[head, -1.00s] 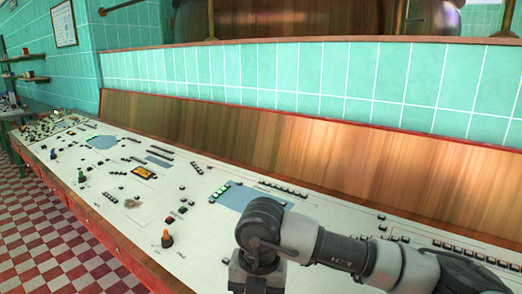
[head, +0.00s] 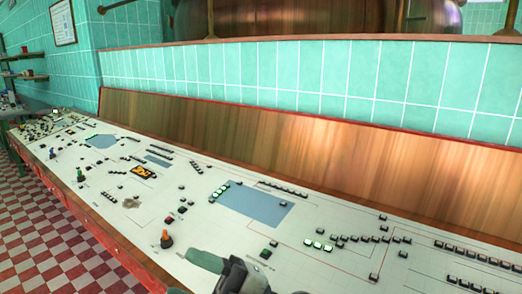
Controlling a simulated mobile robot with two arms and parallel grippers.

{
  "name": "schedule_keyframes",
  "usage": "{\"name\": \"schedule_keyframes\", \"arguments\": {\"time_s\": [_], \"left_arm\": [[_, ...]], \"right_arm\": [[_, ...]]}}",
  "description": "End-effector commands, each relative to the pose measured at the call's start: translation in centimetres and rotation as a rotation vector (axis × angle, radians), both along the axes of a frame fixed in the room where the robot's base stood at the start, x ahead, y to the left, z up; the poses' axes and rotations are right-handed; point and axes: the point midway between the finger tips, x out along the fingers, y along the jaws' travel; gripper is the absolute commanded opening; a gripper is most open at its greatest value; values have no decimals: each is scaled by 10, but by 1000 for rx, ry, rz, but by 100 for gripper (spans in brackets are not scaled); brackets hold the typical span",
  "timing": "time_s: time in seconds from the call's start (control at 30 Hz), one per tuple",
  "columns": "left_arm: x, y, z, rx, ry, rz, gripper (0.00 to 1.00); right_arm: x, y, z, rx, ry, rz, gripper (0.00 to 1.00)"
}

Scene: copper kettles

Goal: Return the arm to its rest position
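My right gripper (head: 184,273) is at the bottom edge of the head view, above the front part of the control panel (head: 345,222). It has a dark body and green-grey fingers pointing left. The two fingers show apart with a gap between them, and nothing shows in the gap. The lower finger and the rest of the arm are cut off by the frame edge. My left gripper is not in view.
The long cream panel carries several buttons, a blue-grey display (head: 255,204) and an orange-based knob (head: 166,240) close to the gripper. A wooden backboard (head: 300,150) and a green tiled wall (head: 300,75) stand behind. Red-and-white checkered floor (head: 60,245) is free at left.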

Motion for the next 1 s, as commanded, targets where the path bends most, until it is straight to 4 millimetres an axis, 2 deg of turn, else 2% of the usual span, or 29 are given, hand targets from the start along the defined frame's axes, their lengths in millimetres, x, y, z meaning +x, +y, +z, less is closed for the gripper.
{"name": "schedule_keyframes", "arguments": {"time_s": [0.07,0.17,0.27,0.3,0.37,0.43,0.53,0.6,0.7,0.8,1.0], "left_arm": [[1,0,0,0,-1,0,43],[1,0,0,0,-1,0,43],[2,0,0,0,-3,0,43],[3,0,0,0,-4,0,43],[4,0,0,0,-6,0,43],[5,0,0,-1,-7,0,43],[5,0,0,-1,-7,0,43],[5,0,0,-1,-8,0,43],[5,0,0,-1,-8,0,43],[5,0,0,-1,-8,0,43],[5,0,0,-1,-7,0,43]], "right_arm": [[22,-29,0,141,154,-161,53],[52,-72,-14,264,360,-385,53],[73,-118,-49,327,585,-611,53],[78,-137,-67,335,680,-698,53],[80,-163,-98,326,826,-827,53],[75,-193,-139,288,1001,-967,53],[50,-230,-197,185,1253,-1137,53],[25,-249,-233,90,1414,-1222,53],[-13,-268,-271,-48,1604,-1298,53],[-50,-281,-296,-181,1754,-1336,53],[-119,-297,-326,-432,1995,-1347,53]]}}
